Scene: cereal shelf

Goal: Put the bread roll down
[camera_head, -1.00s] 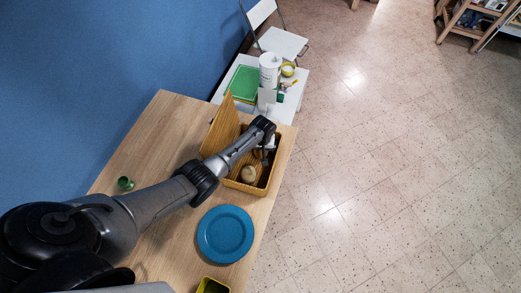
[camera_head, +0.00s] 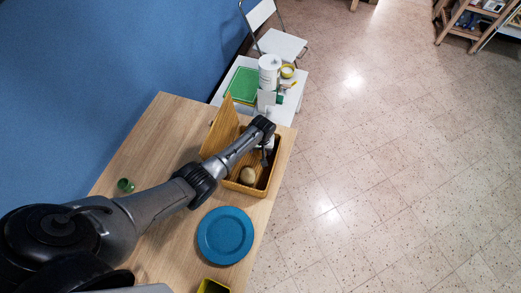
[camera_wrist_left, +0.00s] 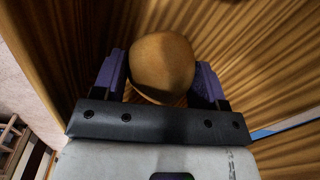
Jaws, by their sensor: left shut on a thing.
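My left gripper (camera_wrist_left: 160,75) is shut on a round brown bread roll (camera_wrist_left: 162,65), which sits between its two purple fingers in the left wrist view. In the head view the left gripper (camera_head: 266,152) reaches into the open wooden bread box (camera_head: 233,187) near the table's far right edge. A pale roll (camera_head: 248,175) shows inside the box, just below the wrist; I cannot tell whether it is the held one. Ribbed wooden walls surround the held roll in the wrist view. Whether it touches the box floor is hidden. My right gripper is not in view.
The box's lid (camera_head: 221,128) stands raised on its left side. A blue plate (camera_head: 225,235), a green cup (camera_head: 125,185) and a yellow-green container (camera_head: 212,286) are on the wooden table (camera_head: 150,135). A white side table with a paper roll (camera_head: 269,68) stands behind.

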